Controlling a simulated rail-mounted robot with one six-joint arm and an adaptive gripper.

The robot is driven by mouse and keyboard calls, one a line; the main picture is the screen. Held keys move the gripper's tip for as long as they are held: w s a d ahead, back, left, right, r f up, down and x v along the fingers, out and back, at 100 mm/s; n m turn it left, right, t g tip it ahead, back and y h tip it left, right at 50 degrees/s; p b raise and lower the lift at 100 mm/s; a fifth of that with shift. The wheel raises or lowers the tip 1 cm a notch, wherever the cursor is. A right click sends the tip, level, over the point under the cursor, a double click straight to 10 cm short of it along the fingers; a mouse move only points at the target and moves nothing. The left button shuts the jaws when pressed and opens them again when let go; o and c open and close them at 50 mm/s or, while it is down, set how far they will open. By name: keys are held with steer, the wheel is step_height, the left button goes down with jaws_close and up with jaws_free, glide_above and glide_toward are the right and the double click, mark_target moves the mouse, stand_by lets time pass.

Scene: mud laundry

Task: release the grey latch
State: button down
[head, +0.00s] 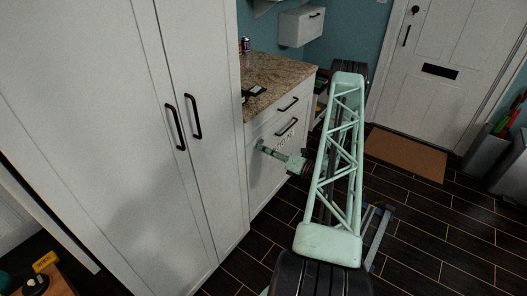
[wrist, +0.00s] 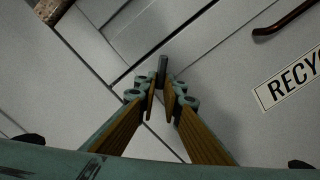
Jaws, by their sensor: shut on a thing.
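The grey latch (wrist: 162,66) is a small dark grey upright peg on the white cabinet front in the wrist view. My gripper (wrist: 163,92) has its fingertips closed around the lower part of this peg, and the peg's top shows beyond the tips. In the head view my gripper (head: 262,147) reaches left to the white cabinet front (head: 262,175) below the counter. The latch cannot be made out there; it is hidden or too small.
A label reading "RECY" (wrist: 293,84) and a dark handle (wrist: 284,20) are right of my gripper. A tall white cupboard (head: 125,120) stands close at left. The granite counter (head: 275,72) is above. Dark floor (head: 440,225) is open at right.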

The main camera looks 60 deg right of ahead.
steer(key=shift+n+b, duration=1.15)
steer(key=shift+n, duration=3.45)
steer(key=c, duration=2.7)
jaws_free()
steer(key=shift+c, duration=0.2)
steer(key=shift+s, duration=0.15)
steer(key=s, duration=1.1)
steer(key=shift+s+a, duration=0.15)
steer(key=shift+s, duration=0.25)
steer(key=shift+r, duration=0.1)
